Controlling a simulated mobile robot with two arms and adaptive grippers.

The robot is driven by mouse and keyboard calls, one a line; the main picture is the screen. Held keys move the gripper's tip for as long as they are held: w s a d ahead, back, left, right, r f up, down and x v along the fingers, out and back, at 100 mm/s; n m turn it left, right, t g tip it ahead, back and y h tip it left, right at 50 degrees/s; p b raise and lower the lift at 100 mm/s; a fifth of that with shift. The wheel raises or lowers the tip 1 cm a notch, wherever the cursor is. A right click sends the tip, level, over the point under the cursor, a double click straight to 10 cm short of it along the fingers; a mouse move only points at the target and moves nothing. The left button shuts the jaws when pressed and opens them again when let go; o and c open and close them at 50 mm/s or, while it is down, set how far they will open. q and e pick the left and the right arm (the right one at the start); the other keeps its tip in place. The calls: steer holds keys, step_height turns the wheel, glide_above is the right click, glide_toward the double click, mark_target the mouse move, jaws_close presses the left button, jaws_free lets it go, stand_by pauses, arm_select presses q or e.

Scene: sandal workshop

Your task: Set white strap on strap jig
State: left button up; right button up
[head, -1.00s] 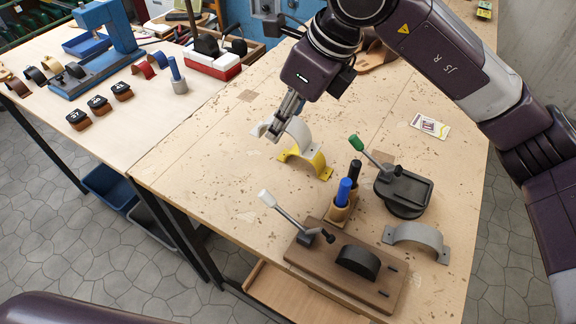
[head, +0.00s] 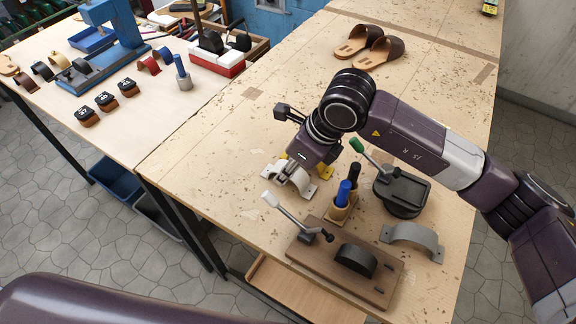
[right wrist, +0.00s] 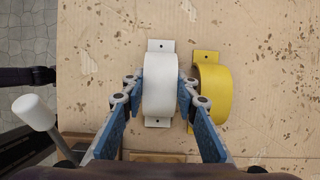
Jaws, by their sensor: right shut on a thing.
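The white strap (head: 302,184), an arched band with a drilled tab at each end, is between the fingers of my right gripper (head: 287,170). In the right wrist view the two blue fingers (right wrist: 160,98) press on both sides of the white strap (right wrist: 160,82). Whether it clears the table is hard to tell. The strap jig, a brown board (head: 320,254) with a black half-round block (head: 356,260) and a white-handled lever (head: 290,217), lies in front of it. The block is bare.
A yellow strap (head: 324,171) is partly hidden behind my right gripper; it also shows in the right wrist view (right wrist: 214,88).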

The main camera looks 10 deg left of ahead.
steer(key=shift+f, duration=0.15)
steer(key=o, duration=0.5)
steer(key=shift+o, duration=0.8)
